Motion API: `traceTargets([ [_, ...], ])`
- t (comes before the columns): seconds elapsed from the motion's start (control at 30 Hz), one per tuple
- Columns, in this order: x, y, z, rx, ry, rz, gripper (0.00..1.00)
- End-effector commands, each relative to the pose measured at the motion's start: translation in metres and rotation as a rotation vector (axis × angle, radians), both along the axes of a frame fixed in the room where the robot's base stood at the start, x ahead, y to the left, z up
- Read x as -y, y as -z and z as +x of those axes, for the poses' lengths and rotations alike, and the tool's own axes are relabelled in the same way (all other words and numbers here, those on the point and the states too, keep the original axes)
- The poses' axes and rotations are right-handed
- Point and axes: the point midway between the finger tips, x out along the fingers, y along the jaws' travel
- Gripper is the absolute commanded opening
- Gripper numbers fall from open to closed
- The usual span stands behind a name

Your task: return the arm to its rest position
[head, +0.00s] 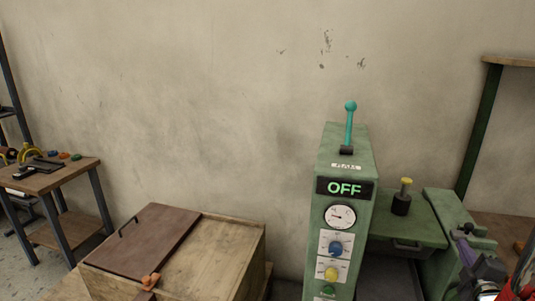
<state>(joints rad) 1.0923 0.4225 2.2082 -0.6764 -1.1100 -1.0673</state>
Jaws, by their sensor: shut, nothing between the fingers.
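No gripper fingers can be made out in the head view. Dark, grey and red parts (490,287) are cut off at the lower right corner, and I cannot tell whether they belong to my arm. The arm's pose cannot be read from this view.
A green machine cabinet (325,215) stands right of centre, with a teal lever (349,125) upright on top and a display (345,188) reading OFF. A wooden crate (225,255) with a brown lid stands at lower left. A workbench (75,175) with tools is at far left.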

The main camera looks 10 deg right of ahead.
Motion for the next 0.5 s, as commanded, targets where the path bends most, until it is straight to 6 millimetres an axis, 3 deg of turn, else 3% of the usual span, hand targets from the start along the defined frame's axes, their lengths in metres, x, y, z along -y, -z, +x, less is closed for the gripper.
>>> traceTargets([
  [0.17, 0.005, 0.017, -0.004, -0.02, 0.033, 0.099, 0.0],
  [0.4, 0.018, 0.081, -0.038, -0.124, 0.214, 0.396, 0.0],
  [0.5, 0.019, 0.1, -0.057, -0.157, 0.307, 0.517, 0.0],
])
